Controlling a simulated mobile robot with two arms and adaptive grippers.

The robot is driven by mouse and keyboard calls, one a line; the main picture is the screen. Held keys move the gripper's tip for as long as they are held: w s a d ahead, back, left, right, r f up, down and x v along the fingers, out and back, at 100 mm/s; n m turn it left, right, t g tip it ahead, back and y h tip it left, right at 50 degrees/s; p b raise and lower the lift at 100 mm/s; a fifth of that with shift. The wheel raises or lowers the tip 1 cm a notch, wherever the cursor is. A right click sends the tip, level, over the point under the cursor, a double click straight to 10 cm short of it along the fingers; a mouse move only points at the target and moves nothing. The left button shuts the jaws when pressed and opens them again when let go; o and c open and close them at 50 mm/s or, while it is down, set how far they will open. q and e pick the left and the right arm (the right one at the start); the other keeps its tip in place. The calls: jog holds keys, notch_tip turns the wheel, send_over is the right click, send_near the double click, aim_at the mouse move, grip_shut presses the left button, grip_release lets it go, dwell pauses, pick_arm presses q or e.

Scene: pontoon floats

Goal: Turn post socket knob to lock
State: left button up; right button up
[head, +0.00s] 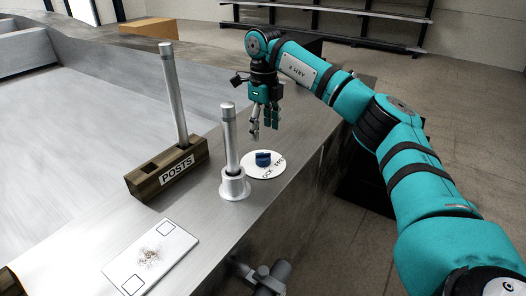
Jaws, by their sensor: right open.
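The post socket (234,186) is a pale metal collar on the metal deck, with a grey post (229,135) standing upright in it. Just right of it lies a round white plate (270,171) with dark lettering, partly readable. A small blue knob (263,158) sits on the plate. My right gripper (263,132) points down above and slightly behind the knob, apart from it. It is open and empty. My left gripper is not in view.
A wooden block marked POSTS (168,167) holds another grey post (174,95) to the left. A white card (151,257) with a brown speckled patch lies at the front. The deck's right edge is close to the plate. A wooden box (148,28) stands at the back.

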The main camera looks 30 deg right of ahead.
aim_at(263, 153)
notch_tip(263, 153, down, 8)
jog(key=shift+r+p, duration=0.1)
jog(key=shift+p, duration=0.75)
jog(key=shift+w+f, duration=0.1)
jog(key=shift+f, duration=0.5)
jog(key=c, duration=1.2)
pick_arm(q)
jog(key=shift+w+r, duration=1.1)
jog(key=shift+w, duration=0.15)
